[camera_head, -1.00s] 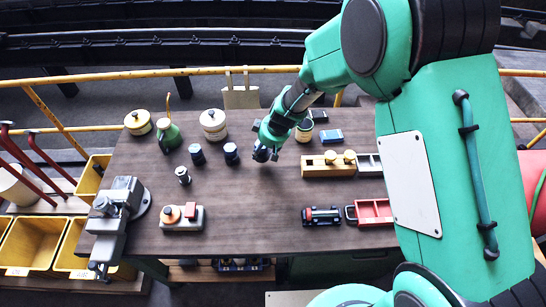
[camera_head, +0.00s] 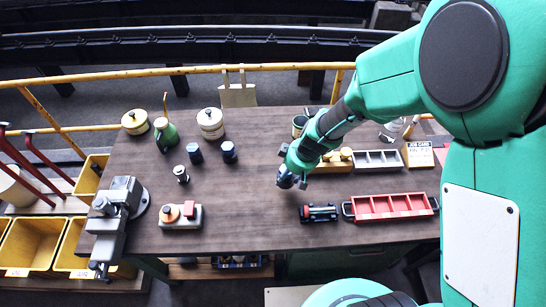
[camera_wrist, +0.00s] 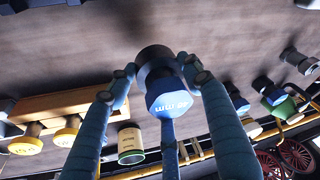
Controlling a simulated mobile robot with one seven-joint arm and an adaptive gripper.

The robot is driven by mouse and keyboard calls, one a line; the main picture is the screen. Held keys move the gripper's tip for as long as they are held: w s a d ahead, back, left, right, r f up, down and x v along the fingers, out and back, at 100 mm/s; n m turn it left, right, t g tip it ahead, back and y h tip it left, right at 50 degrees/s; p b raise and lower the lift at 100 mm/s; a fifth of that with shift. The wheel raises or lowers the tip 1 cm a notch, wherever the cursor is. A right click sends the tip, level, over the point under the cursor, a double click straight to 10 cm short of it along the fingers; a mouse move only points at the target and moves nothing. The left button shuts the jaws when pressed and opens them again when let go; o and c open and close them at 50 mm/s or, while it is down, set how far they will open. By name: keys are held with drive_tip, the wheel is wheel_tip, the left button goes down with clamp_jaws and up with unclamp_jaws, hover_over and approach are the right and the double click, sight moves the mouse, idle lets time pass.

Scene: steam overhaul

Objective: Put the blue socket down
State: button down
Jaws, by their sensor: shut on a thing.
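My gripper (camera_head: 288,179) hangs over the middle right of the brown workbench (camera_head: 250,205) in the head view. In the wrist view my gripper (camera_wrist: 153,86) has its fingers closed around the blue socket (camera_wrist: 166,98). The socket has a dark round end and a blue body with white "mm" lettering. It appears held above the bench surface; its exact height is hard to tell. In the head view the held socket is mostly hidden by the fingers. Two other dark blue sockets (camera_head: 195,153) (camera_head: 229,152) and a small silver one (camera_head: 181,174) stand at the left.
A grey tray (camera_head: 377,160) and a wooden block with yellow knobs (camera_head: 336,160) lie behind. A vise (camera_head: 117,213) stands at the left edge. The bench's centre is clear.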

drive_tip(key=shift+w, duration=0.15)
drive_tip(key=shift+w+a+f+p, duration=0.25)
drive_tip(key=shift+w+a, duration=0.35)
drive_tip(key=shift+w, duration=1.8)
drive_tip(key=shift+w+a+f+p, duration=0.25)
drive_tip(key=shift+w+a, duration=0.4)
drive_tip(key=shift+w, duration=1.8)
drive_tip(key=shift+w+a+f+p, duration=0.25)
drive_tip(key=shift+w+a, duration=0.35)
drive_tip(key=shift+w, duration=1.8)
drive_tip(key=shift+w, duration=0.25)
drive_tip(key=shift+w+a+f, duration=0.1)
drive_tip(key=shift+w+f, duration=0.05)
drive_tip(key=shift+f, duration=1.6)
drive_tip(key=shift+f, duration=0.1)
drive_tip(key=c, duration=0.8)
unclamp_jaws()
